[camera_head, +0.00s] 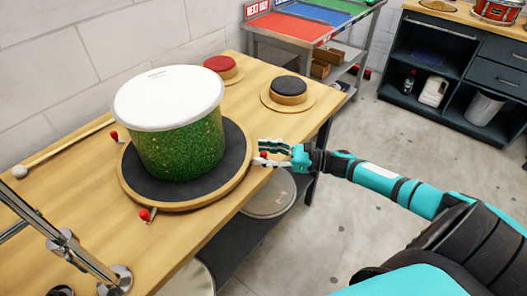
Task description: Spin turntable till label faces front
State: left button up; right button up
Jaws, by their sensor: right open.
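A green glitter drum (182,145) with a white head (168,95) stands upright on a round turntable with a dark top and wooden rim (225,188). No label shows on the drum side facing me; small faint print is on the head near its far edge. Red-tipped pegs stick out around the turntable rim: one at the left (114,135), one at the front (145,214) and one at the right (263,156). My right gripper (259,152) is open at the turntable's right edge, its fingers around or beside the right peg; I cannot tell whether they touch it. My left gripper is not in view.
A mallet (62,148) lies at the left of the wooden bench (215,225). Two round pads, red (219,64) and black (289,86), sit on the far part. A metal stand (85,258) is at the lower left. The floor right of the bench is mostly clear.

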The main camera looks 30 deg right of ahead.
jog(key=shift+w+a, duration=0.2)
grip_shut()
jog(key=shift+w+a+f, duration=0.1)
jog(key=shift+w, duration=0.05)
dwell(0.7)
